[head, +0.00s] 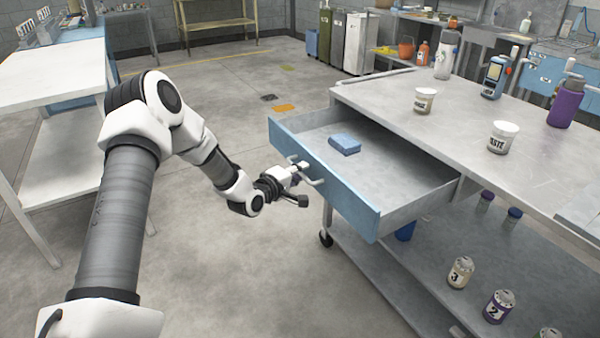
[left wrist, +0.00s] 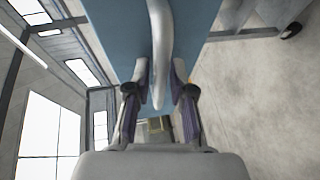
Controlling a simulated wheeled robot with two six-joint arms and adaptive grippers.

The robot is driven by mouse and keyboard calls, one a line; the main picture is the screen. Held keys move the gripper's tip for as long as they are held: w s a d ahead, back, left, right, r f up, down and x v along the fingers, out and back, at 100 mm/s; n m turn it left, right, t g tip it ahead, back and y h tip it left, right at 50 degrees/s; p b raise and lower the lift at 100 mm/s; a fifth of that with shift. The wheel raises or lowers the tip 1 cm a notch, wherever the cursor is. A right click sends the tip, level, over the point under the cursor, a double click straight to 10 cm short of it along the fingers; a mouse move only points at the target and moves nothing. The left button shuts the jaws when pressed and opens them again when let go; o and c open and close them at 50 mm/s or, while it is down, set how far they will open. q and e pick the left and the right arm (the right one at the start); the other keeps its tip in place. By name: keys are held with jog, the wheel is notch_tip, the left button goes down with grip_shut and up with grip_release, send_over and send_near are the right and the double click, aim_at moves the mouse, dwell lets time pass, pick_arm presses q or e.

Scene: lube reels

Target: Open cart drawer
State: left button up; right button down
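The cart drawer (head: 340,194) has a blue front and stands pulled well out of the grey cart (head: 400,110). Its inside shows, with a small blue folded cloth or sponge (head: 345,144) lying in it. My left gripper (head: 303,178) is at the drawer front, at the pale bar handle (head: 318,183). My right gripper is not in view.
On the cart top stand a paste tub (head: 502,138), a smaller tub (head: 424,100), a purple bottle (head: 567,102) and a blue handheld device (head: 495,75). Cans stand on the lower shelf (head: 430,270). A white table (head: 55,80) is at left. The floor between is clear.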

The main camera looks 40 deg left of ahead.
pick_arm(q)
jog(key=s+r, duration=0.1)
jog(key=s, duration=0.6)
jog(key=shift+s+r, duration=0.2)
